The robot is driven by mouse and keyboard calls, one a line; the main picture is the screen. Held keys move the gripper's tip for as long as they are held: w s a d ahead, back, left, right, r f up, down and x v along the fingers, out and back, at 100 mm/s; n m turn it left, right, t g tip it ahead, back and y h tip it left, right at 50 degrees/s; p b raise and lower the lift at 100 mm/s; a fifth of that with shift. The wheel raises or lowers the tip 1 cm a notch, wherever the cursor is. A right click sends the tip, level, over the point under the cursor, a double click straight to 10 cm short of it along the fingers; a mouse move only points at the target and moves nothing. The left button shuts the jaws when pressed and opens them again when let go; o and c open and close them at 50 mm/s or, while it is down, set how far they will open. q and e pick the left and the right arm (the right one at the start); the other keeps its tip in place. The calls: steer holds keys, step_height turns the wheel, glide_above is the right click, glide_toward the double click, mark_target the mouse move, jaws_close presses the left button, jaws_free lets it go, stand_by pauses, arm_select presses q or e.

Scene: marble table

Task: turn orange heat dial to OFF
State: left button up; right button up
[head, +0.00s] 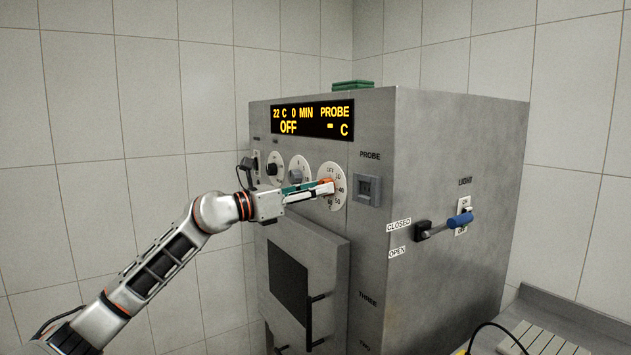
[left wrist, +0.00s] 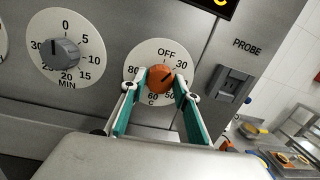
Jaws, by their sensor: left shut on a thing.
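The orange heat dial (head: 326,186) sits on a round white scale plate on the front panel of the grey oven. In the left wrist view the orange dial (left wrist: 160,78) has OFF at the top of its scale and numbers around it. Its dark mark seems to point up and right, toward 30. My left gripper (head: 318,188) reaches in from the left and is shut on the dial. In the left wrist view the left gripper's teal-lined fingers (left wrist: 157,84) sit on either side of the dial. My right gripper is not in view.
A grey minute dial (left wrist: 60,52) is left of the orange one. A probe socket (head: 368,190) is to the right. The display (head: 312,120) reads 22 C, 0 MIN, OFF. The oven door (head: 300,275) is below. A blue-handled lever (head: 458,220) juts from the right side.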

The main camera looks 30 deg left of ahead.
arm_select(q)
steer(key=n+p, duration=0.2)
steer(key=n, duration=0.1)
steer(key=n+p, duration=0.2)
steer(key=n, duration=0.1)
steer(key=shift+t+y+p, duration=0.3)
steer(key=shift+y+p, duration=0.1)
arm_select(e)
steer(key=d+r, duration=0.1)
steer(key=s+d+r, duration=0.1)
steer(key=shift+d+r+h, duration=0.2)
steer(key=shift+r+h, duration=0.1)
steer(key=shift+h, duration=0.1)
arm_select(q)
steer(key=shift+n, duration=0.3)
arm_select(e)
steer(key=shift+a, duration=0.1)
arm_select(q)
steer(key=o, duration=1.1)
